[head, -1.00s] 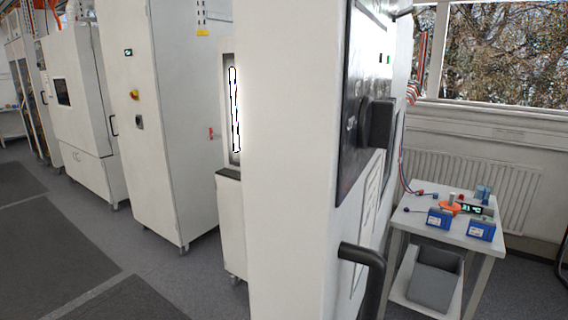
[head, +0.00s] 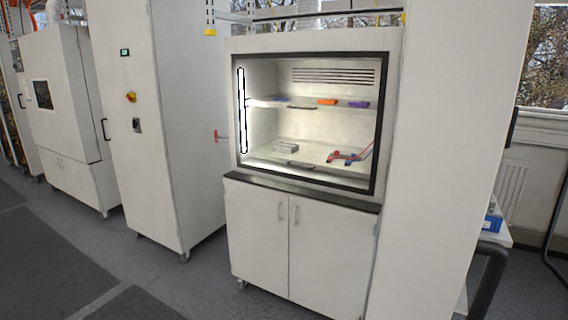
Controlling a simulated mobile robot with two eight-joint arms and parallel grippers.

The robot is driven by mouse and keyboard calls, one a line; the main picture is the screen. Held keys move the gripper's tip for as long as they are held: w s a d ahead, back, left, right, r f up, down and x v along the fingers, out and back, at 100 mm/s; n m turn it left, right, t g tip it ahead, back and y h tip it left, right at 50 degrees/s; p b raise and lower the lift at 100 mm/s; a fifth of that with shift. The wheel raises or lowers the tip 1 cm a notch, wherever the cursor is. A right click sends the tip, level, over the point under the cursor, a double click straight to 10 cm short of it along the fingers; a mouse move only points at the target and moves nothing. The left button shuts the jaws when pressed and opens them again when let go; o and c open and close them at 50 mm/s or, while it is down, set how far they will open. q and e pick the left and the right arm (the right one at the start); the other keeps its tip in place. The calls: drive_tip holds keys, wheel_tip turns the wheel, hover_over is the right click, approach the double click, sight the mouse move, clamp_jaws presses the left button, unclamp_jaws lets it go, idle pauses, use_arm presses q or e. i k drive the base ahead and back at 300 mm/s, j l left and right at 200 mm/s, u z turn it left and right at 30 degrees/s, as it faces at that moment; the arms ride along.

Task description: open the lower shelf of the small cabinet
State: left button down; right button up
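A white cabinet (head: 308,42) with a black-framed, lit glass front stands in the middle of the head view. Inside it an upper shelf (head: 305,103) carries small orange and purple items, and a lower level (head: 312,163) holds a small grey block and red and blue leads. I cannot tell whether this is the small cabinet. Neither of my grippers is in view.
Open grey floor (head: 60,260) lies at the front left.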

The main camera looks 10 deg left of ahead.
sight(311, 154)
drive_tip(key=i+j, duration=0.1)
drive_tip(key=j, duration=0.25)
drive_tip(key=i+j, duration=0.1)
drive_tip(key=j, duration=0.25)
drive_tip(key=i+j, duration=0.1)
drive_tip(key=j, duration=0.25)
drive_tip(key=i+j, duration=0.4)
drive_tip(key=j, duration=0.25)
drive_tip(key=i+l, duration=0.1)
drive_tip(key=i, duration=0.45)
drive_tip(key=i+l, duration=0.15)
drive_tip(key=i, duration=0.45)
drive_tip(key=j+u, duration=0.05)
